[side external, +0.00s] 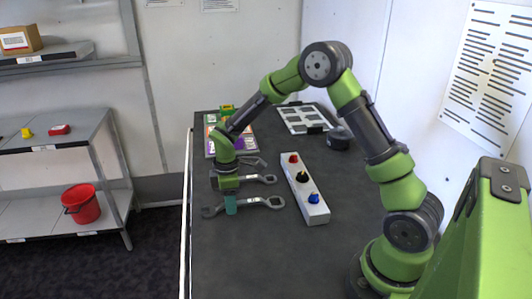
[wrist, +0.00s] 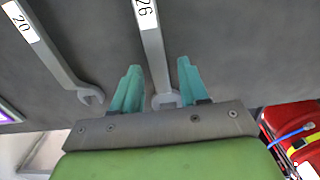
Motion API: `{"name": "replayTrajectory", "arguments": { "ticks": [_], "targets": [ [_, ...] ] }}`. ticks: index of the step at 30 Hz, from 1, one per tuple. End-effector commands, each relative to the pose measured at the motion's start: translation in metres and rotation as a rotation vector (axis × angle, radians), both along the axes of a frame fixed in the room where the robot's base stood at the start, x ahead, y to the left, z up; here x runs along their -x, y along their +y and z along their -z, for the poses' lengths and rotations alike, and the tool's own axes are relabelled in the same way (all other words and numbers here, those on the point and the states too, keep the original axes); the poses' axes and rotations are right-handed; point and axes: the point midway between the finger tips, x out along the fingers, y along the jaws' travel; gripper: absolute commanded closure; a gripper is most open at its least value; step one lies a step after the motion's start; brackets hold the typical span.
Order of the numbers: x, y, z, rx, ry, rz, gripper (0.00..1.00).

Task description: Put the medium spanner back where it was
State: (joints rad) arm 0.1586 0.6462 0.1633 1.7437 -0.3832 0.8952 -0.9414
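Three spanners lie side by side on the dark table. The one nearest the side camera (side external: 262,203) looks longest; its label reads 26 in the wrist view (wrist: 151,42). The middle one (side external: 262,179) looks medium-sized and seems to be the spanner labelled 20 (wrist: 50,50). The farthest, smallest one (side external: 256,161) is partly behind my arm. My gripper (side external: 231,203) points down at the nearest spanner. In the wrist view its teal fingers (wrist: 159,75) stand apart, one on each side of the 26 spanner, with gaps visible.
A white control box (side external: 305,190) with red, black and blue knobs stands right of the spanners. A coloured board (side external: 245,147), a white panel tray (side external: 303,119) and a black round object (side external: 339,139) lie farther back. Shelving with a red bucket (side external: 82,204) stands left, off the table.

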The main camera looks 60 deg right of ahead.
Motion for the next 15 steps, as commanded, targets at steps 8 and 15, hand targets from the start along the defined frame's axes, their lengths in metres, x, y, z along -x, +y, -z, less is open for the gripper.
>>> {"name": "replayTrajectory", "arguments": {
  "ticks": [8, 15],
  "targets": [
    [0.0, 0.0, -0.001, 0.0, 0.0, 0.0, 0.56],
    [-0.001, 0.0, -0.03, 0.001, -0.006, 0.001, 0.56]
  ]
}}
